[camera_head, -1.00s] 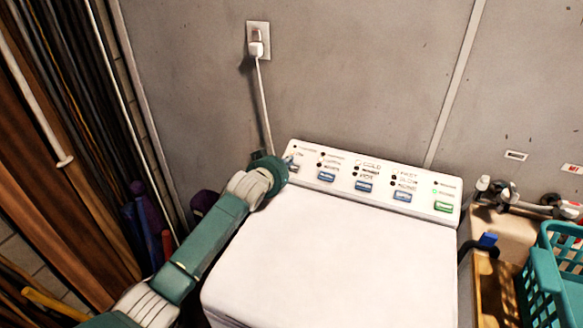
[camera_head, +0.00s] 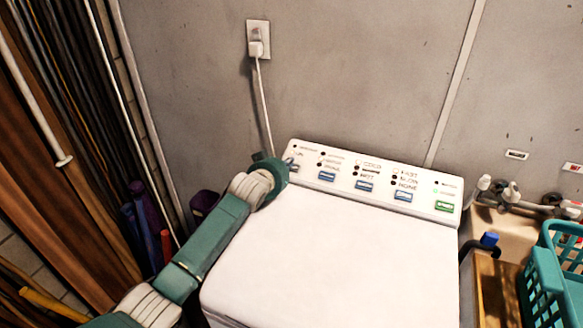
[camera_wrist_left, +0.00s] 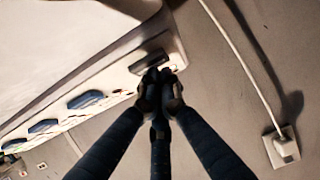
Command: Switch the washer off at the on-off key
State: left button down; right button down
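The white washer (camera_head: 340,250) stands against the wall, lid shut, with a sloped control panel (camera_head: 320,150) along its back. A dark grey key (camera_wrist_left: 150,62) sits at the panel end nearest the wall plug, apart from the blue keys. My left gripper (camera_head: 288,163) is at this left end of the panel in the head view, and its hand partly hides that area. In the left wrist view its fingertips (camera_wrist_left: 158,84) are together, empty, right at the grey key's edge. I cannot tell whether they touch or press it. My right gripper is not in view.
Blue keys (camera_head: 364,185) and a green key (camera_head: 443,206) run along the panel. A plug with its cord (camera_head: 262,95) hangs behind the washer. Taps (camera_head: 500,190) and a teal basket (camera_head: 555,275) are at the right. Boards (camera_head: 60,190) stand at the left.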

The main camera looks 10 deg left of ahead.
pick_arm(q)
jog(key=shift+f, duration=0.45)
dwell(0.6)
jog(key=shift+s+r+p, duration=0.15)
jog(key=shift+r+p, duration=0.2)
jog(key=shift+p, duration=0.1)
jog(key=shift+s+r+p, duration=0.1)
jog(key=shift+r+p, duration=0.3)
jog(key=shift+r, duration=0.05)
jog(key=shift+r+p, duration=0.4)
jog(key=r+p, duration=0.1)
jog(key=s+r+p, duration=0.1)
jog(key=p, duration=0.1)
jog(key=s+r+p, duration=0.1)
jog(key=r+p, duration=0.1)
jog(key=shift+a, duration=0.25)
jog(key=shift+w, duration=0.1)
